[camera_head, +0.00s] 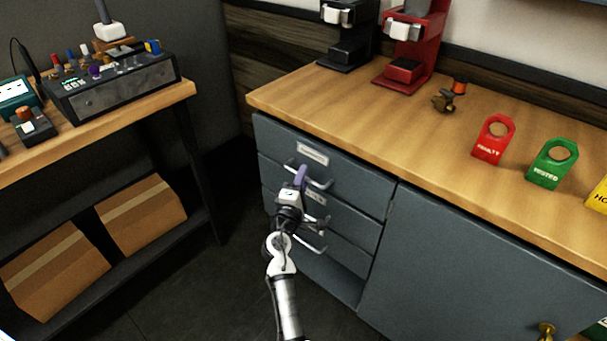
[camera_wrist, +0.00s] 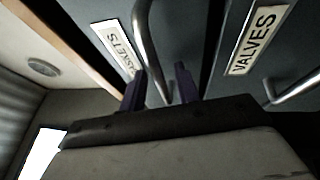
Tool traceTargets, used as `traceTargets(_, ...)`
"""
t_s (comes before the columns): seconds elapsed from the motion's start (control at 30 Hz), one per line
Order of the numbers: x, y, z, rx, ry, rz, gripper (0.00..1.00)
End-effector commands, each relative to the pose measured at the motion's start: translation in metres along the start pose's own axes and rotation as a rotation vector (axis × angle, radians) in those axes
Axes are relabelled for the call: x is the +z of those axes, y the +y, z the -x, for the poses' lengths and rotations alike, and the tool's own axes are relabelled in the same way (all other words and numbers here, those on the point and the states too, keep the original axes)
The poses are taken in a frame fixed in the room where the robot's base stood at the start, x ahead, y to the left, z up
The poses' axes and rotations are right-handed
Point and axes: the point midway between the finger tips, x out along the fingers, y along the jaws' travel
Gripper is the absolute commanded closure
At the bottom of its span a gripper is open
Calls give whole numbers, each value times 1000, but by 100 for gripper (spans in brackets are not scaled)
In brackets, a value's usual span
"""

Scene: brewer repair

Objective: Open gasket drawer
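The gasket drawer (camera_head: 345,181) is the top grey drawer of the cabinet, and it looks closed. Its label (camera_wrist: 117,47), partly readable as "GASKETS", shows in the wrist view. Its curved metal handle (camera_wrist: 148,45) runs down between my two purple fingers in that view. My gripper (camera_head: 300,176) is at this handle in the head view, and it also shows in the wrist view (camera_wrist: 160,88). The fingers stand apart with gaps visible on both sides of the bar. The handle's lower end is hidden behind my gripper.
The drawer below, labelled "VALVES" (camera_wrist: 257,40), has its own handle (camera_wrist: 297,88) close by. The wooden countertop (camera_head: 350,115) overhangs the drawers. A workbench (camera_head: 100,128) with boxes beneath stands at left. Dark floor lies between bench and cabinet.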

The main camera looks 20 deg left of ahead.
Motion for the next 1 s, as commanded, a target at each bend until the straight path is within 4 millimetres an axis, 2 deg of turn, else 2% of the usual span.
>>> traceTargets(0.1, 0, 0, -7, 0, -1, 0, 68)
traceTargets(0.37, 0, 0, -8, 0, -1, 0, 68)
traceTargets(0.43, 0, 0, -8, 0, -1, 0, 73)
traceTargets(0.63, 0, 0, -8, 0, 0, 0, 100)
traceTargets(1.0, 0, 0, -8, 0, 0, -1, 100)
